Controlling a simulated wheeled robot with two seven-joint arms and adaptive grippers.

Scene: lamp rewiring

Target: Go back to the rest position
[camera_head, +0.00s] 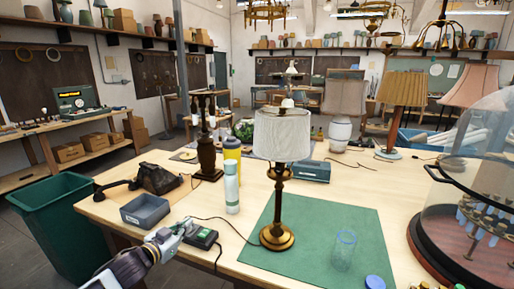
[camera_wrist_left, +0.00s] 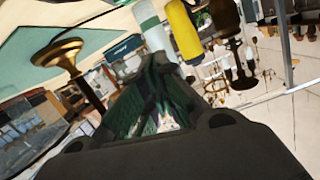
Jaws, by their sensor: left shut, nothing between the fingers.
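My left gripper (camera_head: 184,226) is at the front left of the worktable, shut and empty. Its tip is close beside a small black box with a green top (camera_head: 203,238); I cannot tell whether they touch. A brass table lamp (camera_head: 279,195) with a white shade (camera_head: 282,135) stands upright on a green mat (camera_head: 335,222), right of the gripper. The left wrist view is tilted and shows the lamp's brass base (camera_wrist_left: 58,53) at the left, with my gripper (camera_wrist_left: 155,85) in the middle. My right gripper is in neither view.
A grey bin (camera_head: 145,211), a black telephone (camera_head: 158,179) and a pale bottle (camera_head: 232,188) are near the left gripper. A yellow flask (camera_head: 232,150) stands behind the bottle. A clear glass (camera_head: 343,250) and a glass dome (camera_head: 480,180) are at the right. A green tub (camera_head: 60,215) stands left of the table.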

